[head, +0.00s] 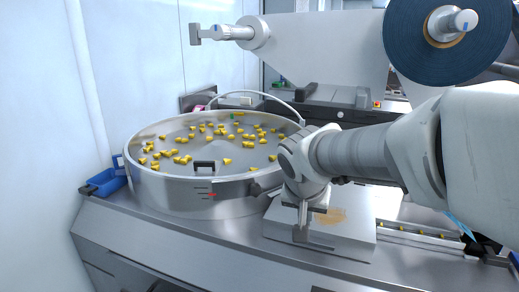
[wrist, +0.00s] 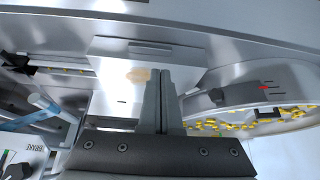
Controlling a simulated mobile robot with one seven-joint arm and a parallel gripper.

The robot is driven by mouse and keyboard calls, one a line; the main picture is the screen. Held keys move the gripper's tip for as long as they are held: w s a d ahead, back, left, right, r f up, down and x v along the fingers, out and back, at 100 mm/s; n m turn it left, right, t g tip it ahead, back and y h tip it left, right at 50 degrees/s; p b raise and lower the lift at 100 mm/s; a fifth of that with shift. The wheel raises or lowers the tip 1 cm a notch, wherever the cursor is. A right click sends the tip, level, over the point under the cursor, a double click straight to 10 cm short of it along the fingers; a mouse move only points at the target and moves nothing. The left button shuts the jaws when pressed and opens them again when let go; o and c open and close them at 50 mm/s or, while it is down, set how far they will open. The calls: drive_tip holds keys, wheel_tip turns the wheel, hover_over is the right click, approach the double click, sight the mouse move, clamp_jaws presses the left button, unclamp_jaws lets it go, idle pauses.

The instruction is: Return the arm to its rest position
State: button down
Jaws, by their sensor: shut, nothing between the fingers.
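My gripper (head: 302,226) hangs from my white arm, pointing down over a raised metal plate beside the round bowl. In the wrist view my gripper (wrist: 160,74) has its two grey fingers together with nothing between them. The metal plate (head: 355,239) has a tan smear (head: 330,216) on its top. The plate also shows in the wrist view (wrist: 112,53), with the smear left of my fingertips. Whether the fingertips touch the plate I cannot tell.
A large round metal bowl (head: 190,194) holds many yellow pieces and has a raised curved handle. A blue bin (head: 104,183) stands left of it. A wrapping film roll (head: 447,40) hangs upper right. A channel with yellow pieces (head: 415,233) runs right of the plate.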

drive_tip(key=s+d+r+n+y+p, duration=0.1)
drive_tip(key=s+r+n+p, duration=0.1)
drive_tip(key=s, duration=0.7)
drive_tip(key=s+d+r+n+p, duration=0.1)
drive_tip(key=s+d+r+n, duration=0.1)
drive_tip(key=s, duration=0.7)
drive_tip(key=shift+s+r+y+p, duration=0.3)
drive_tip(key=shift+r+y+p, duration=0.1)
drive_tip(key=shift+r, duration=0.2)
drive_tip(key=shift+a, duration=0.25)
